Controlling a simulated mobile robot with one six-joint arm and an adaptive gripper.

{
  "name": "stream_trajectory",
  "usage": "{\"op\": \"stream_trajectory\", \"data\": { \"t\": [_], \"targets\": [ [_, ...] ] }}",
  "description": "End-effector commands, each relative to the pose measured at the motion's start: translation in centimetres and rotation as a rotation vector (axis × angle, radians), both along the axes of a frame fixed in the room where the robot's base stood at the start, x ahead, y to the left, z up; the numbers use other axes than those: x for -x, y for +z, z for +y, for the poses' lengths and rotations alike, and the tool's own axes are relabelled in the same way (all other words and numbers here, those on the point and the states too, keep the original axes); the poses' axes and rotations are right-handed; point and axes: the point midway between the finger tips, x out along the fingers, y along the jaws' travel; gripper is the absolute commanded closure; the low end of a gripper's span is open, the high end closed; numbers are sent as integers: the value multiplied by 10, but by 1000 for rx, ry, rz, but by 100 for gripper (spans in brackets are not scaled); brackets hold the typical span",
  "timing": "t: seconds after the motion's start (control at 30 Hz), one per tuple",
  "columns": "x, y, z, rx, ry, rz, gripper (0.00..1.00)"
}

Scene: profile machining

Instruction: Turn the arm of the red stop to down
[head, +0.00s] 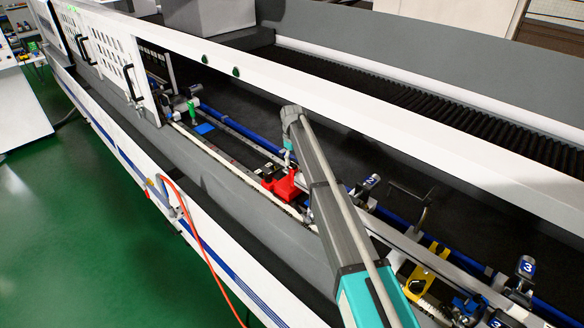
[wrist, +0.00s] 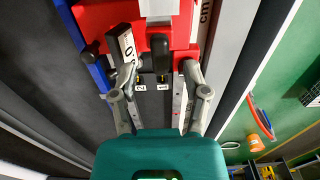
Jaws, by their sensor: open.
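The red stop (head: 285,188) sits on the machine's rail near the middle of the head view, with black parts beside it. In the wrist view the red stop (wrist: 105,18) fills the top. A black arm-like part (wrist: 155,50) projects from its front edge, beside a black-and-white marked piece (wrist: 126,45). My gripper (wrist: 160,72) is open, its two fingers spread on either side of the black part. I cannot tell whether they touch it.
A rail with a printed scale (wrist: 205,20) runs past the stop. Blue numbered clamps (head: 372,181) and a yellow part (head: 418,284) stand to the right. A green-handled part (head: 192,108) stands farther left. The machine's white front beam (head: 350,110) passes above the work area.

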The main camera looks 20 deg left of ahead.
Motion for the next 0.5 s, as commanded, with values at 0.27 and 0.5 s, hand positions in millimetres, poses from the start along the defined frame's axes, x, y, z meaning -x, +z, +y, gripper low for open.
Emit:
{"op": "stream_trajectory", "data": {
  "t": [0.27,0.5],
  "targets": [
    [0,-18,0,0,1,0,40],
    [1,-21,1,0,1,0,40]
  ]
}}
